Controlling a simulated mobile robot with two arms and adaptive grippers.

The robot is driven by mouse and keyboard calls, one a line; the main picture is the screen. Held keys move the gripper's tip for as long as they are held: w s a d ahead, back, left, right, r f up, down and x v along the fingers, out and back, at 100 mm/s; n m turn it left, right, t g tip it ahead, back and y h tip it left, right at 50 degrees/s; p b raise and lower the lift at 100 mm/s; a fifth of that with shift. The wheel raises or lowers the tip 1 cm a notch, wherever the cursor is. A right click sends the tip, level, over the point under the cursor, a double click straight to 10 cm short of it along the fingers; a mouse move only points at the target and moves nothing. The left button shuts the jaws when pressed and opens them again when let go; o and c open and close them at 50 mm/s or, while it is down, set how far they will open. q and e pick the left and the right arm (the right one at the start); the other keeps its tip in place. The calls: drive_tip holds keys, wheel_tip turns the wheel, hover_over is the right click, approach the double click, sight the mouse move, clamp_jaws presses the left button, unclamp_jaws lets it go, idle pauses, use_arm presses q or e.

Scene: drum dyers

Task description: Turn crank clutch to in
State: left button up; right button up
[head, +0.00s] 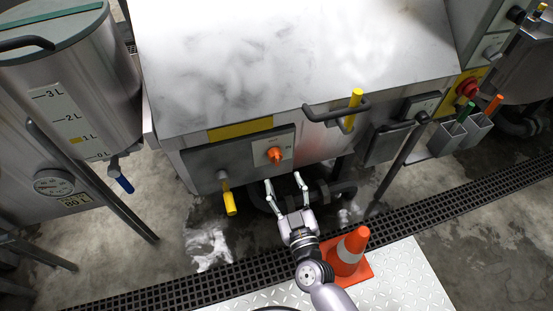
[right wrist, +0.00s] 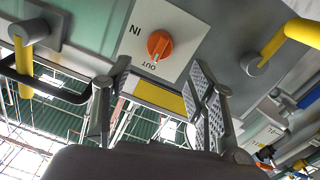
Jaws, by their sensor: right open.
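The crank clutch is an orange knob (head: 274,155) on a pale plate on the front of the steel machine. In the right wrist view the knob (right wrist: 160,45) shows close up, between the labels IN and OUT. Its pale mark lies on the side of the OUT label. My right gripper (head: 284,179) is open and empty, just in front of and below the knob in the head view. Its two fingers also show in the right wrist view (right wrist: 160,78), apart from the knob. My left gripper is not in view.
An orange cone (head: 348,252) stands beside my right arm. A steel vat (head: 75,85) stands at left.

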sight(277, 163)
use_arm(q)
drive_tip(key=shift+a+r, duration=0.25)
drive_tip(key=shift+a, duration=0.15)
use_arm(e)
drive_tip(key=x, duration=0.8)
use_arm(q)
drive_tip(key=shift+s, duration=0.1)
use_arm(e)
drive_tip(key=shift+c, duration=0.2)
drive_tip(key=c, duration=1.1)
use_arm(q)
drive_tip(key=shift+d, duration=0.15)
